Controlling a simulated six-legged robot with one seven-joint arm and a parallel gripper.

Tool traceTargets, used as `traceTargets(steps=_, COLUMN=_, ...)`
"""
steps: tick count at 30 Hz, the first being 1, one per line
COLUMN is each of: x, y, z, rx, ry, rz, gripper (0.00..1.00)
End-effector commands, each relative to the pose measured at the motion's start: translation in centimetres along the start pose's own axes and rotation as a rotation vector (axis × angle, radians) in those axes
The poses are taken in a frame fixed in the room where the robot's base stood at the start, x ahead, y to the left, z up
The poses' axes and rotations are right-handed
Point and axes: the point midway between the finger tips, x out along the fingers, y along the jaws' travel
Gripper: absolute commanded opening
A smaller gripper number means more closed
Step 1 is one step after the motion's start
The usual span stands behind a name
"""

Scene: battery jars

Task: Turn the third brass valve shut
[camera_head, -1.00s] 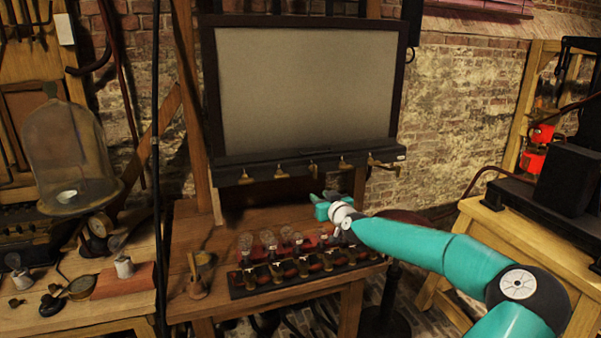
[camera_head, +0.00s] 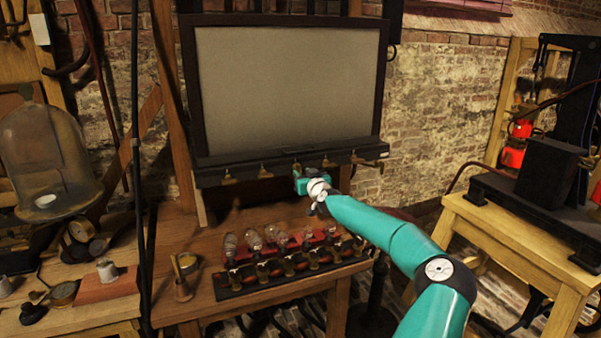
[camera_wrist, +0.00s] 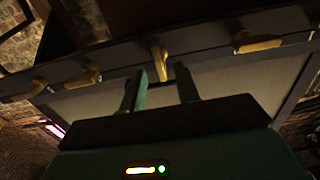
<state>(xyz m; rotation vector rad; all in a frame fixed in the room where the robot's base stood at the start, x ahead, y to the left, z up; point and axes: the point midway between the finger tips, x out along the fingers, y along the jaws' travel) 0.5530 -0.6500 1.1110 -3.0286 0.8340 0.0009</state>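Several brass valves hang in a row under the dark bar of a framed panel in the head view. The third from the left (camera_head: 297,167) is just above my gripper (camera_head: 312,184), near its left side. In the wrist view, a brass valve (camera_wrist: 160,60) with its handle pointing toward the camera sits centrally, just beyond the gap between my two fingers (camera_wrist: 161,90). The neighbouring valves have handles turned sideways (camera_wrist: 257,43) (camera_wrist: 82,76). My fingers are apart with nothing between them. I cannot tell whether they touch the valve.
The large grey panel (camera_head: 290,90) stands behind the row. Below, glass bulbs and knobs on a dark base (camera_head: 290,275) sit on the wooden table (camera_head: 165,238). A glass bell jar (camera_head: 45,160) is at left. A wooden bench with black apparatus (camera_head: 545,170) is at right.

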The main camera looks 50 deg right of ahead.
Motion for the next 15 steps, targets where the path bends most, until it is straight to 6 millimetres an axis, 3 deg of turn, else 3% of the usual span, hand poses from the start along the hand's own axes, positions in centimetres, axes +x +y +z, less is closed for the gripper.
traceTargets(steps=6, x=2.4, y=-0.1, z=0.0, rx=0.001, ry=0.001, rz=0.000, gripper=0.32)
traceTargets(steps=15, x=2.7, y=-0.1, z=0.0, rx=0.000, ry=0.000, rz=-0.001, gripper=0.32)
